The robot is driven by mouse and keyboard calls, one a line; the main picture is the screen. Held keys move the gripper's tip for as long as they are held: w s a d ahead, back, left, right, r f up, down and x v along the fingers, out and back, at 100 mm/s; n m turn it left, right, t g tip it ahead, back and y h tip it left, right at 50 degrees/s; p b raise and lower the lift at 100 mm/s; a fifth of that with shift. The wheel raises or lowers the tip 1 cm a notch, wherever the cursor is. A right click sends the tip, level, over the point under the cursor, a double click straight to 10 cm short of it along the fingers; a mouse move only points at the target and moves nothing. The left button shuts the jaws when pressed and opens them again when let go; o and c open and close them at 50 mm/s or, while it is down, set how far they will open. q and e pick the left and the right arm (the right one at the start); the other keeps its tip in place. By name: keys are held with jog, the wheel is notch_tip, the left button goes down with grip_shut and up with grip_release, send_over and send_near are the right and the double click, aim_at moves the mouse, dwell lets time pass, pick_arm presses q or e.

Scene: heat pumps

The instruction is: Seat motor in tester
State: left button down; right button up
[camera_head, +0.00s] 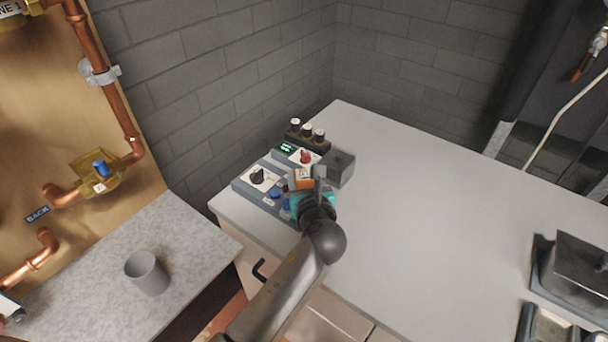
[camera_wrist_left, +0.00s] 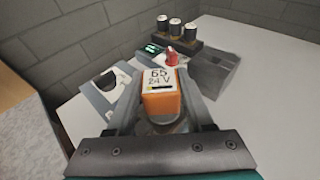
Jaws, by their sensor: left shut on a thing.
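An orange motor with a white label reading 24 V (camera_wrist_left: 161,95) sits between the fingers of my left gripper (camera_wrist_left: 163,108), which is shut on it. In the head view my left gripper (camera_head: 308,186) is over the right part of the grey tester (camera_head: 243,187), and a bit of the orange motor (camera_head: 296,181) shows beside it. The tester carries a black knob, a red knob (camera_head: 305,157), a blue button and a lit green display (camera_head: 286,148). The wrist view shows the red knob (camera_wrist_left: 173,56) just beyond the motor. The motor's underside is hidden. My right gripper is not in view.
A dark grey box (camera_head: 340,168) stands right of the tester. A dark rack with three black cylinders (camera_head: 307,132) is behind it. A grey cup (camera_head: 147,272) stands on the left counter.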

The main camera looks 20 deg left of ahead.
pick_arm(q)
jog(key=shift+f, duration=0.25)
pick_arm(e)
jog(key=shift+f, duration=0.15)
pick_arm(q)
jog(key=shift+c, duration=1)
grip_release()
jog(key=shift+f, duration=0.1)
